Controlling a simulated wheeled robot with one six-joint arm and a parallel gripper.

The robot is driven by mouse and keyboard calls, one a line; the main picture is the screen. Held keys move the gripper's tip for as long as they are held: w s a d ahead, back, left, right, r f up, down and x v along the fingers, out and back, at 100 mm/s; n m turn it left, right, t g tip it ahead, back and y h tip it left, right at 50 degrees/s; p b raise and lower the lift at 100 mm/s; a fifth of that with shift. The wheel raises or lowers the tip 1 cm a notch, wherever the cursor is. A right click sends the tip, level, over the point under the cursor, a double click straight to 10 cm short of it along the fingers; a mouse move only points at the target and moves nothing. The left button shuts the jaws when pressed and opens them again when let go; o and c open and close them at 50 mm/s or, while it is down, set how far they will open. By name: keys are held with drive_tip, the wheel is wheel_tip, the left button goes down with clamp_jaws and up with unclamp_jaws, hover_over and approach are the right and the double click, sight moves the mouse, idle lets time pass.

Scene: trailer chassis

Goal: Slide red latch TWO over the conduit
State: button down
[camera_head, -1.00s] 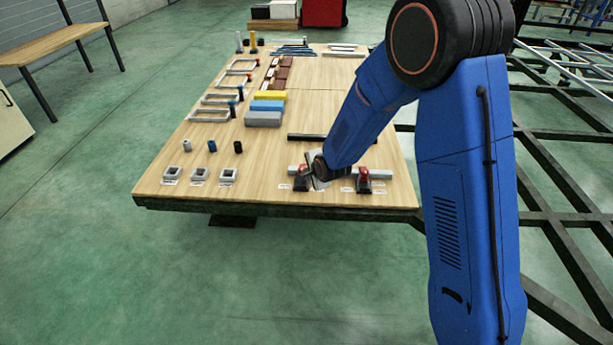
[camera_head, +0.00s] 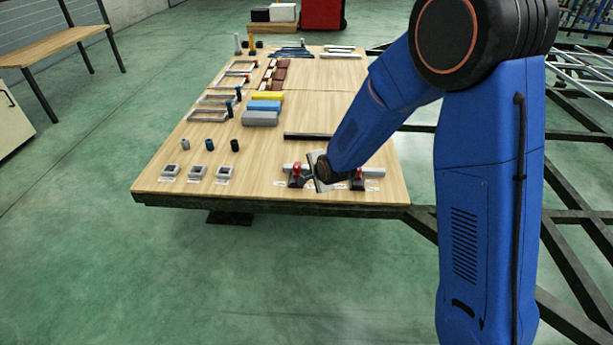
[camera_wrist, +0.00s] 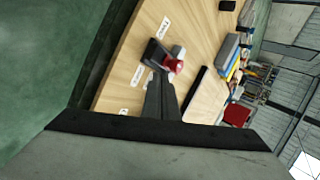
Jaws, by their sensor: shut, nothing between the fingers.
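Two latches with red tops and black bases stand along a grey conduit (camera_head: 375,171) near the table's front edge. The left latch (camera_head: 296,173) is in plain view; the right latch (camera_head: 357,180) is partly hidden by my arm. Small white labels lie by them, too small to read, so I cannot tell which is TWO. My gripper (camera_head: 315,173) is between the latches, closer to the left one. In the wrist view its closed, empty fingers (camera_wrist: 160,82) point at a red-topped latch (camera_wrist: 173,64), apparently the left one. Whether they touch it is unclear.
A black bar (camera_head: 308,136) lies behind the conduit. Grey, blue and yellow blocks (camera_head: 265,105) and grey square pieces (camera_head: 197,172) sit to the left. Bare wood lies between these and the latches. Dark chassis beams (camera_head: 570,255) run at the right.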

drive_tip(key=shift+v, duration=2.8)
drive_tip(key=s+d+r+n+g+h, duration=0.1)
drive_tip(key=s+d+r+n, duration=0.2)
drive_tip(key=s+d+r, duration=0.5)
drive_tip(key=s+d+r+n+g+h, duration=0.1)
drive_tip(key=s+d+r+n, duration=0.3)
drive_tip(key=s+d+r, duration=0.45)
drive_tip(key=s+d+r+n+h, duration=0.1)
drive_tip(key=s+d+n, duration=0.2)
drive_tip(key=s+d, duration=0.3)
drive_tip(key=s+d+r+n+g, duration=0.1)
drive_tip(key=s+d+n, duration=0.2)
drive_tip(key=s, duration=1.2)
drive_tip(key=d, duration=0.3)
drive_tip(key=shift+d+g+h, duration=0.25)
drive_tip(key=shift+g+h, duration=0.05)
drive_tip(key=shift+h, duration=0.1)
drive_tip(key=shift+s+r, duration=0.1)
